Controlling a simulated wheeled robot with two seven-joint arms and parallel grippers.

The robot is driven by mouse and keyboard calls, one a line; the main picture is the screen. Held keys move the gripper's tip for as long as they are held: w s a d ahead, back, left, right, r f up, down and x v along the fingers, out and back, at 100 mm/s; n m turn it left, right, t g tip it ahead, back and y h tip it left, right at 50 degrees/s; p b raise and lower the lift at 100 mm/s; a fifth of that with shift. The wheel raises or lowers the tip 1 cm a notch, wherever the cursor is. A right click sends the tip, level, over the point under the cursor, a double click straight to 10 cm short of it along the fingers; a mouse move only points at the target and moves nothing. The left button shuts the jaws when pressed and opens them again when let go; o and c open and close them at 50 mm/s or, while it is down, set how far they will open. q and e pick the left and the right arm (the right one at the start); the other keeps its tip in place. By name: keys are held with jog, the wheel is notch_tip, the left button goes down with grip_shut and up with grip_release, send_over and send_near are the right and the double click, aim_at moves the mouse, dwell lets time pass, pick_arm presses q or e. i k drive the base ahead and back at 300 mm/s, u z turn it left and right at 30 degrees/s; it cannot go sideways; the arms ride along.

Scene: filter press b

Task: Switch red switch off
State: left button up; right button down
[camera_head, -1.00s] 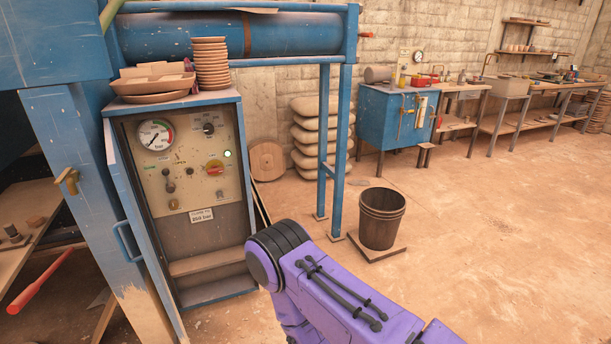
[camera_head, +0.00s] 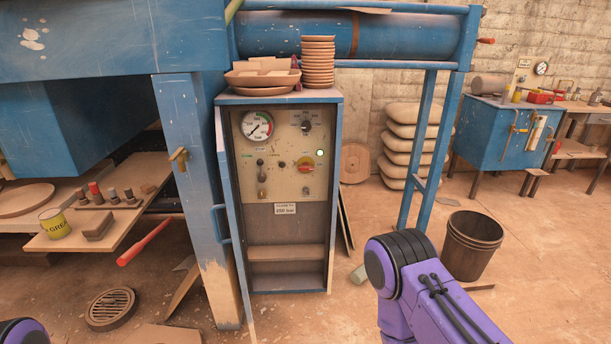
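The red switch (camera_head: 305,164) is a rotary knob on a yellow plate, on the right side of the control panel (camera_head: 285,185). A lit green lamp (camera_head: 320,153) is just right of and above the switch. A pressure gauge (camera_head: 257,125), a black dial (camera_head: 306,126) and a lever (camera_head: 261,170) share the panel. My purple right arm shows at the lower right, apart from the cabinet; its gripper is out of view. Only a small piece of my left arm shows at the bottom left corner.
Clay dishes (camera_head: 262,77) and stacked plates (camera_head: 318,62) stand on the cabinet top. A bucket (camera_head: 471,245) is right of my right arm. Floor before the cabinet is mostly clear.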

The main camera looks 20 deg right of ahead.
aim_at(306, 166)
jog(key=z, duration=0.05)
jog(key=i, duration=1.35)
